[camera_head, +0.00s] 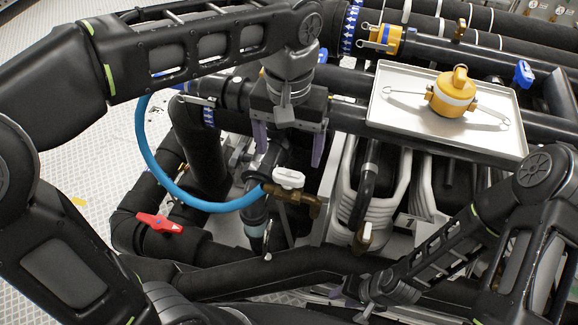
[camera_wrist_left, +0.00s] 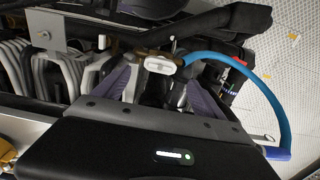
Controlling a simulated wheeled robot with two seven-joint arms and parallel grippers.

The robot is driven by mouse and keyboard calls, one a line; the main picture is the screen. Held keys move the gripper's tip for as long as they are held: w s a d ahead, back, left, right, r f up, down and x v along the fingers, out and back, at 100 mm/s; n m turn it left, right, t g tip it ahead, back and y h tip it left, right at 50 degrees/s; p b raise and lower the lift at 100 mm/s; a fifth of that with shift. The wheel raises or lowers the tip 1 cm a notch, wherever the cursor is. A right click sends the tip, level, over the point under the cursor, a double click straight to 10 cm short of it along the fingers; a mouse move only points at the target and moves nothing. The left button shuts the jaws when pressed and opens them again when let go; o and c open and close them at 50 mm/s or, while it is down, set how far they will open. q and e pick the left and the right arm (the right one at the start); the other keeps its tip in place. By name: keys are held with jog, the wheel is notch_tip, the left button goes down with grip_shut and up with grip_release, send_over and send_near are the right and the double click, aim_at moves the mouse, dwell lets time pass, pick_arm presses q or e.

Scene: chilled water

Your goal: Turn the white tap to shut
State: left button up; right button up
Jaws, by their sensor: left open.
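The white tap (camera_head: 288,178) sits on a brass fitting (camera_head: 305,200), with a blue hose (camera_head: 185,198) joined at its left. My left gripper (camera_head: 289,150) points down just above and behind the tap, its purple fingers spread wide and empty. In the left wrist view the white tap (camera_wrist_left: 165,61) shows just beyond the open fingers (camera_wrist_left: 162,90), between them in the picture and apart from both. My right gripper (camera_head: 374,288) is low at the lower right, away from the tap; its fingers are not clear.
A metal tray (camera_head: 400,110) with a yellow capped part (camera_head: 452,95) lies on the black pipes at the upper right. A red valve handle (camera_head: 159,222) is at the left. Another white-tipped lever (camera_head: 364,232) stands right of the tap. Black pipes crowd the space around it.

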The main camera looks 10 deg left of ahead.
aim_at(289, 175)
pick_arm(q)
notch_tip(289, 175, down, 7)
jog(key=shift+r, duration=0.1)
jog(key=shift+c, duration=0.3)
jog(key=c, duration=1.3)
